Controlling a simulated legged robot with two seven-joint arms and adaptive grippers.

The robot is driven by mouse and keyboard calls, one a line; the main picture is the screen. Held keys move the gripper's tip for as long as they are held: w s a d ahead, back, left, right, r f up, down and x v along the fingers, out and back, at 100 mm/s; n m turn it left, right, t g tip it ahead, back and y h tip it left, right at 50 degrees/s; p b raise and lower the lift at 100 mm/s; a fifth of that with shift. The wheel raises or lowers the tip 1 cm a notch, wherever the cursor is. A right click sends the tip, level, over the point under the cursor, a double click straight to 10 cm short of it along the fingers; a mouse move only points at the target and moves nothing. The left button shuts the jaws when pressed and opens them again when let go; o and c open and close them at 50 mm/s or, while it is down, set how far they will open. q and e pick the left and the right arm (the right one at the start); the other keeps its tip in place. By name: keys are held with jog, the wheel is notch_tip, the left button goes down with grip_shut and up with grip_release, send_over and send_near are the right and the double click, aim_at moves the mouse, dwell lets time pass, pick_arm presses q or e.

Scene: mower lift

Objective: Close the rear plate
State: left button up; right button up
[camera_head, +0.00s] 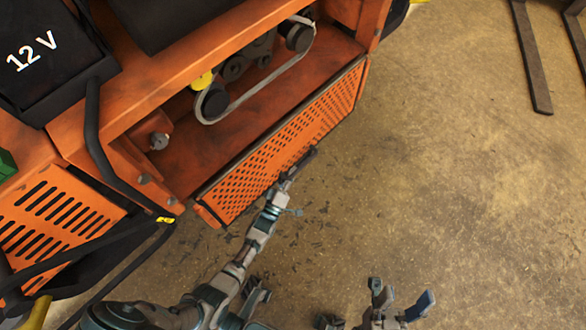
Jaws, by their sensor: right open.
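The rear plate (283,144) is an orange perforated panel on the orange mower. It stands away from the body, leaving a gap through which the compartment floor (205,148) shows. My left gripper (298,163) is at the plate's outer face, near its lower edge. It seems to touch the plate, but contact is not clear, and its fingers are too small and dark to read. My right gripper (402,303) is open and empty at the bottom of the view, over the floor and apart from the plate.
A belt (262,91) and pulleys (298,36) sit inside the compartment. A black bent bar (95,135) and a slotted orange panel (48,222) are at left. A black 12 V battery (48,50) is upper left. Dark forks (533,60) lie upper right.

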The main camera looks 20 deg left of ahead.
pick_arm(q)
jog(key=shift+w, duration=0.3)
jog(key=shift+w+d+r, duration=0.15)
jog(key=shift+d+r, duration=0.05)
jog(key=shift+d, duration=0.05)
grip_shut()
jog(key=shift+a, duration=0.1)
